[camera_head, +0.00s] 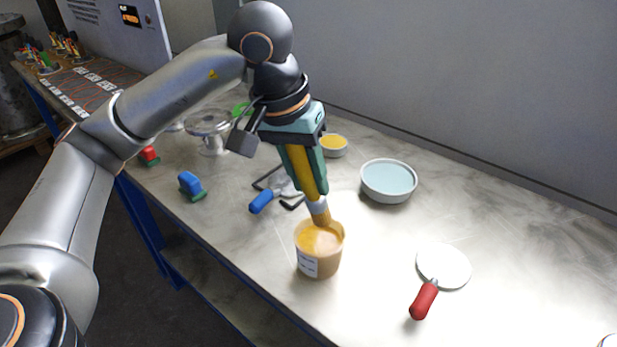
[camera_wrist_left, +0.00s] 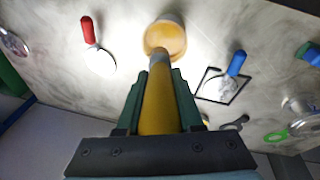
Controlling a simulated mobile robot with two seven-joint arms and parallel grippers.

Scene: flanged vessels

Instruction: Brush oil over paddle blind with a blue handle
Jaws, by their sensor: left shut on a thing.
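My left gripper (camera_head: 308,178) is shut on a brush with a yellow handle (camera_head: 300,165); the gripper also shows in the left wrist view (camera_wrist_left: 159,95). The brush points down, and its bristles (camera_head: 322,217) are at the mouth of a tub of orange-yellow oil (camera_head: 318,262). I cannot tell how deep the tips reach. The paddle blind with a blue handle (camera_head: 262,201) lies behind and left of the tub, on a dark square frame (camera_head: 292,205). Its disc is partly hidden by the gripper in the head view but shows in the left wrist view (camera_wrist_left: 217,88). My right gripper is not in view.
A paddle blind with a red handle (camera_head: 424,300) lies right of the tub. A bowl of pale blue liquid (camera_head: 388,182) and a small yellow-filled bowl (camera_head: 334,146) stand behind. A blue-and-green object (camera_head: 191,187) stands left. The table's right part is mostly clear.

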